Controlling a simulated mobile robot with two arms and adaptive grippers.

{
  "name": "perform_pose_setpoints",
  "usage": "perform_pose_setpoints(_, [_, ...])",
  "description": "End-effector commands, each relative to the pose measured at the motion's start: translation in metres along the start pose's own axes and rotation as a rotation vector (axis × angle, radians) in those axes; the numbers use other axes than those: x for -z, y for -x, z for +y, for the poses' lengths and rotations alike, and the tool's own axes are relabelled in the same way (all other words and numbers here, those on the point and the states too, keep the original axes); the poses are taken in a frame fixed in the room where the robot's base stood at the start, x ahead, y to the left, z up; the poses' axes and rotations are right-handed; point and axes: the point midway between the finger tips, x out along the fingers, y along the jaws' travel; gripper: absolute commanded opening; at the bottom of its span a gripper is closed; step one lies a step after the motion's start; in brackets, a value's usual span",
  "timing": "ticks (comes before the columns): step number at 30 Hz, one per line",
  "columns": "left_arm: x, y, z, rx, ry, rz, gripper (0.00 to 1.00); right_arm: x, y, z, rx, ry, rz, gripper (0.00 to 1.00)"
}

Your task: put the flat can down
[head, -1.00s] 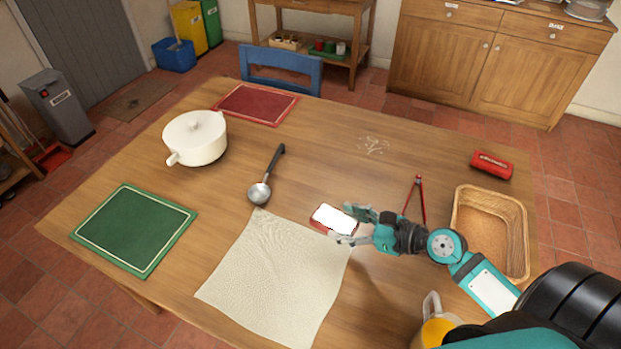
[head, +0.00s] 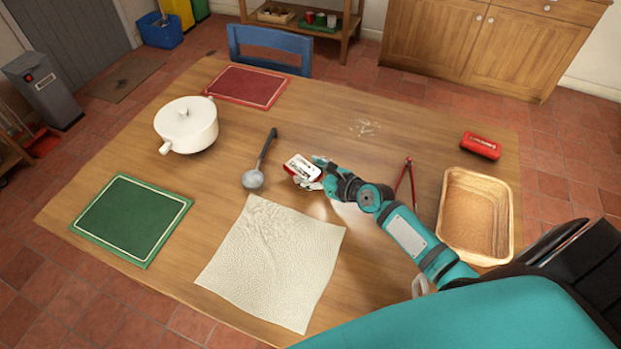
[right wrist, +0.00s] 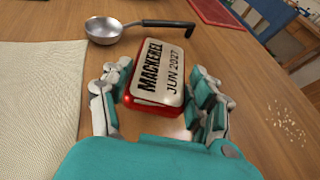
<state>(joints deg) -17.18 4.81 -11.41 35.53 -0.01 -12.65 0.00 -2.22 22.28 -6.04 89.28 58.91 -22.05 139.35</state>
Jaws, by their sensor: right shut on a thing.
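The flat can (head: 302,167) is red with a white lid. In the right wrist view the can (right wrist: 163,75) reads "MACKEREL JUN 2027". My right gripper (head: 311,174) is shut on it, with one finger on each side; the gripper also shows in the right wrist view (right wrist: 162,100). The can is over the middle of the wooden table (head: 330,130), just right of the ladle (head: 253,179). Whether its underside touches the table cannot be told. My left gripper is not in view.
A cream cloth (head: 270,265) lies nearer me. A white pot (head: 187,124), green mat (head: 130,220) and red mat (head: 250,86) are left. Red-handled tongs or pliers (head: 404,178), a basket (head: 449,215) and a red case (head: 480,146) are right. Crumbs (head: 365,127) lie beyond the can.

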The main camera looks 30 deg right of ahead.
Motion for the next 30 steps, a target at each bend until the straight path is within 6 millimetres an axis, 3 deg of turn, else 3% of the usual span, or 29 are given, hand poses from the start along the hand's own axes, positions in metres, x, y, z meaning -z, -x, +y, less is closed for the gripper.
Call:
perform_pose_setpoints(8, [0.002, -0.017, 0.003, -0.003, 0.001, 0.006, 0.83, 0.031, -0.015, -0.001, 0.001, 0.003, 0.001, 0.23])
perform_pose_setpoints(21, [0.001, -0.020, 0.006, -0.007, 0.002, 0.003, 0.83, 0.036, -0.017, 0.000, 0.001, 0.000, 0.000, 0.23])
perform_pose_setpoints(22, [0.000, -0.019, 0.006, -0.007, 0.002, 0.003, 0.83, 0.035, -0.016, 0.000, 0.001, 0.000, 0.001, 0.64])
perform_pose_setpoints(27, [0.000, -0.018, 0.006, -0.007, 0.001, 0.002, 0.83, 0.035, -0.016, 0.000, 0.001, 0.000, 0.001, 0.85])
perform_pose_setpoints(30, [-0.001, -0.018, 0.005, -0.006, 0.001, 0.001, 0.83, 0.035, -0.016, 0.000, 0.001, 0.000, 0.001, 0.85])
